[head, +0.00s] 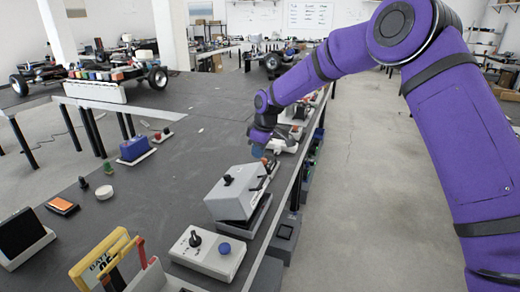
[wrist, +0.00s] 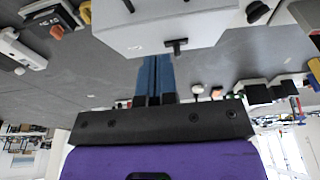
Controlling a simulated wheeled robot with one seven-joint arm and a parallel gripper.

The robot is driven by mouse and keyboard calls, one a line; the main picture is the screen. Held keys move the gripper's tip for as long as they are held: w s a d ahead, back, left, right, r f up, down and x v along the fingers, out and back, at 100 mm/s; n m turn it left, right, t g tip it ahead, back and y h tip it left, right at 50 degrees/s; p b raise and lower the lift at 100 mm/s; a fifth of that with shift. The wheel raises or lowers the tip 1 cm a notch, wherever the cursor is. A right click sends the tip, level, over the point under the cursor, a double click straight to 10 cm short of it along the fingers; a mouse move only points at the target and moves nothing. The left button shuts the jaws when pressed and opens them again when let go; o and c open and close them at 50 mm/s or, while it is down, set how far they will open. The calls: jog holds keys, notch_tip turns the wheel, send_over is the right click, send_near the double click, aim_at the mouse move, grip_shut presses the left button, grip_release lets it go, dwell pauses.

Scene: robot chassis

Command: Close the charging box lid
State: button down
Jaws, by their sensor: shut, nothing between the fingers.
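The charging box (head: 236,192) is a light grey box on a dark base, near the right edge of the long dark table. Its grey lid sits tilted, with a dark gap below it at the front, and has a black knob on top. In the wrist view a pale grey box (wrist: 150,28) with a black T-shaped handle fills the top middle; it looks like the same box. My gripper (wrist: 158,62) is shut and empty, its blue fingers together just below that box face. In the head view my gripper (head: 260,152) is just behind the box. I cannot tell whether they touch.
A white control box (head: 208,254) with a black knob and a blue button stands in front. A blue box (head: 134,148) stands further left. The table middle is mostly clear; open floor lies right.

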send_over(262, 181)
jog(key=a, duration=0.3)
jog(key=f, duration=0.4)
jog(key=w+f, duration=0.1)
jog(key=f, duration=0.1)
jog(key=shift+d+f, duration=0.2)
jog(key=d+f, duration=0.1)
jog(key=s+d+f, duration=0.1)
jog(key=f, duration=0.1)
jog(key=shift+d, duration=0.1)
jog(key=shift+d+f, duration=0.35)
jog(key=shift+d, duration=0.05)
jog(key=s+d+f+t+y, duration=0.1)
jog(key=d+f+y, duration=0.2)
jog(key=f, duration=0.3)
jog(key=shift+s+d, duration=0.4)
jog(key=shift+d, duration=0.3)
jog(key=shift+f, duration=0.1)
